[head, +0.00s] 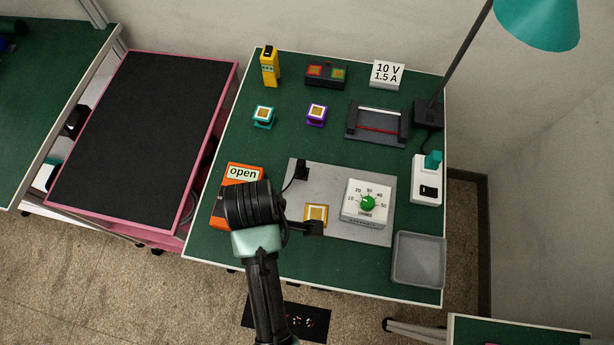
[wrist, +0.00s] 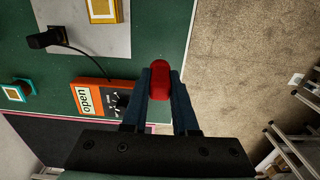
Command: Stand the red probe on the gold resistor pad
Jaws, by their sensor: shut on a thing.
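The red probe (wrist: 160,78) is held between the two dark blue fingers of my gripper (wrist: 160,92) in the wrist view; its rounded red end faces the camera and its lower part is hidden. In the head view my wrist hides the gripper and probe, above the orange meter's right side. The gold resistor pad (head: 316,214), a yellow-framed square, sits on the grey plate (head: 342,180), right of my wrist. It also shows at the top of the wrist view (wrist: 103,9), up and left of the probe. The probe is apart from the pad.
The orange meter (head: 243,172) reads "open". Black clips stand on the plate beside a white ohms dial box (head: 366,203). Teal (head: 263,115) and purple (head: 316,113) pads, a dark rack with a red bar (head: 377,127) and a grey tray (head: 418,260) share the green bench.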

